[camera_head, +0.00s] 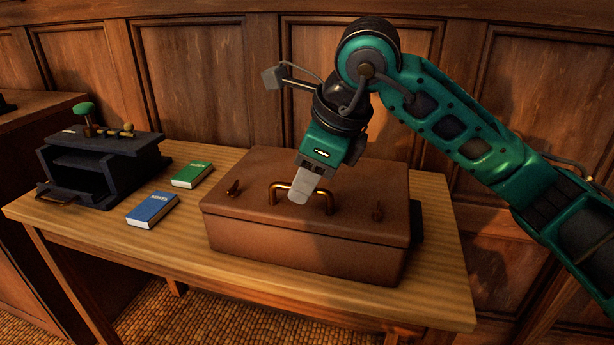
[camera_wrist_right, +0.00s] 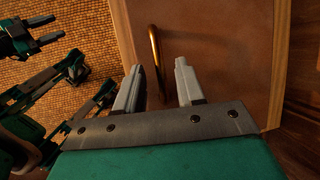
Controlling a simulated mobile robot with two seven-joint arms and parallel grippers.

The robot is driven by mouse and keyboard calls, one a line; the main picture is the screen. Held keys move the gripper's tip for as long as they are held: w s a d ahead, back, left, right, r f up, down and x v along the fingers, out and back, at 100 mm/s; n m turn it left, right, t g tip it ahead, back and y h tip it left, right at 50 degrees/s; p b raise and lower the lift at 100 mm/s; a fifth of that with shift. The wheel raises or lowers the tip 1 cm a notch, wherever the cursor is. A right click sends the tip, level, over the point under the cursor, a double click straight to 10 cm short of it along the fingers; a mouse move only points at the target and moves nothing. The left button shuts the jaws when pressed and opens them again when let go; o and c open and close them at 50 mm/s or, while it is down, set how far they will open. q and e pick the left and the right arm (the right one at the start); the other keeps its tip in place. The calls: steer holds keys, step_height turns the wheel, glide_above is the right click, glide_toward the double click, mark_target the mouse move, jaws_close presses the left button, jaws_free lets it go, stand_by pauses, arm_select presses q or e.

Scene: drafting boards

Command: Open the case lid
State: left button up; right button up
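The brown case (camera_head: 300,244) sits on the wooden table with its lid (camera_head: 345,180) down. My right gripper (camera_head: 301,192) is over the handle, pointing down. In the right wrist view its two fingers (camera_wrist_right: 158,85) are apart, and the handle (camera_wrist_right: 154,45) reaches between them, nearer the left finger; contact is not clear. My left gripper (camera_wrist_right: 50,31) shows only in the wrist view, fingers apart, away from the case.
A blue notebook (camera_head: 152,209) and a green notebook (camera_head: 192,174) lie left of the case. A dark open-fronted box (camera_head: 110,170) with a green knob stands at the table's left end. A panelled wooden wall (camera_head: 200,80) is close behind. The table's front left (camera_head: 120,245) is clear.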

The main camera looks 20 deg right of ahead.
steer(key=shift+c, duration=0.5)
jaws_close()
